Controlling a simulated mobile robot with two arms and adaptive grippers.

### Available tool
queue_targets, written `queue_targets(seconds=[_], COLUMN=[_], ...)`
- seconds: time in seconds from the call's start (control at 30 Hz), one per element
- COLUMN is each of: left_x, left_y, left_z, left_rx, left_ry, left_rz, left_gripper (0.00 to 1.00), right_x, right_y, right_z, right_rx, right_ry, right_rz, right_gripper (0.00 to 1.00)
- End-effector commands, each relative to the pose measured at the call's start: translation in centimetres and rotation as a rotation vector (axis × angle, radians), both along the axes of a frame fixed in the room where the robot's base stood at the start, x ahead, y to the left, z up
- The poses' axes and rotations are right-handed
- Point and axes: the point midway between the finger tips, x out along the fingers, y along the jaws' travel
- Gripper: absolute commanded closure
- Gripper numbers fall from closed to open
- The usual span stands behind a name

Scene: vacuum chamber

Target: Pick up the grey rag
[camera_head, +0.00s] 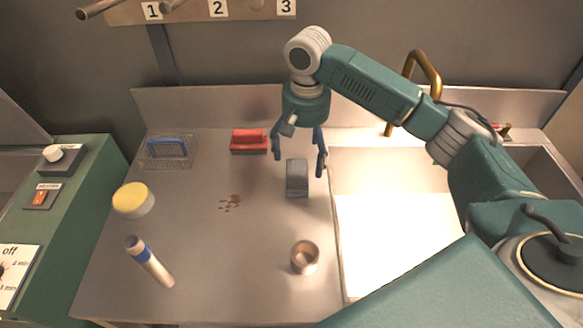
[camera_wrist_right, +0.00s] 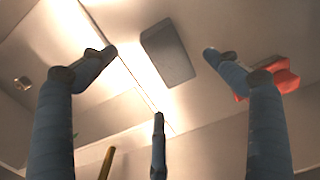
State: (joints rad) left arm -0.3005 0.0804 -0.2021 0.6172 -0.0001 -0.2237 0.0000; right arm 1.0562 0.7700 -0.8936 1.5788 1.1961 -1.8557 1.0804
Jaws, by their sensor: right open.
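The grey rag (camera_head: 297,178) is a small folded block on the metal counter, near the sink's left edge. My right gripper (camera_head: 299,165) is open above it, with its fingers on either side and pointing down. In the right wrist view the rag (camera_wrist_right: 168,53) shows between the tips of the open gripper (camera_wrist_right: 159,54), and the fingers do not visibly touch it. My left gripper is not in view.
A metal cup (camera_head: 304,257), brown crumbs (camera_head: 231,202), a yellow-topped round container (camera_head: 133,199) and a blue-banded tube (camera_head: 150,262) are on the counter. The sink (camera_head: 385,230) is right.

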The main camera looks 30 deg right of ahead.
Motion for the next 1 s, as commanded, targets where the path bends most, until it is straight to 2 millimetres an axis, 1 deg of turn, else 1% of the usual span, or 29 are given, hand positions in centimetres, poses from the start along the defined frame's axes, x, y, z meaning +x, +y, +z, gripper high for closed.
queue_targets(seconds=[0.03,0.1,0.2,0.27,0.37,0.53,0.63,0.77,0.97,1.0], left_x=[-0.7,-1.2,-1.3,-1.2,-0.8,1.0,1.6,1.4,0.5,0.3], left_y=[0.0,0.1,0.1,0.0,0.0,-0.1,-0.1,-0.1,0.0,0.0], left_z=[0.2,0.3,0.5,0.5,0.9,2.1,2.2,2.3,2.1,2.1], left_rx=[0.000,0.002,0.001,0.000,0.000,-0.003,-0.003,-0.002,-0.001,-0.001], left_ry=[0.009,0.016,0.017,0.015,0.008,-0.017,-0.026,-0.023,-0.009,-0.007], left_rz=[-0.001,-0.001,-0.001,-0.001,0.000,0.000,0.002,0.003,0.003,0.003], left_gripper=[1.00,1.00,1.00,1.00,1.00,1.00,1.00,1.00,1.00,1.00], right_x=[-0.1,-0.1,0.0,0.0,0.2,0.8,0.8,0.8,0.8,0.8], right_y=[-0.1,0.0,0.0,0.0,0.0,0.0,0.0,0.0,0.0,0.0], right_z=[-0.9,-1.9,-3.0,-3.4,-4.1,-6.5,-7.9,-8.8,-8.8,-8.8], right_rx=[-0.002,0.000,0.000,0.000,0.000,-0.001,-0.001,-0.001,0.000,0.000], right_ry=[0.004,0.004,0.002,0.001,0.001,0.004,0.002,0.000,-0.001,-0.001], right_rz=[-0.001,-0.001,0.000,0.000,0.000,-0.001,0.001,0.001,0.002,0.002], right_gripper=[0.11,0.11,0.11,0.11,0.11,0.11,0.11,0.11,0.11,0.19])
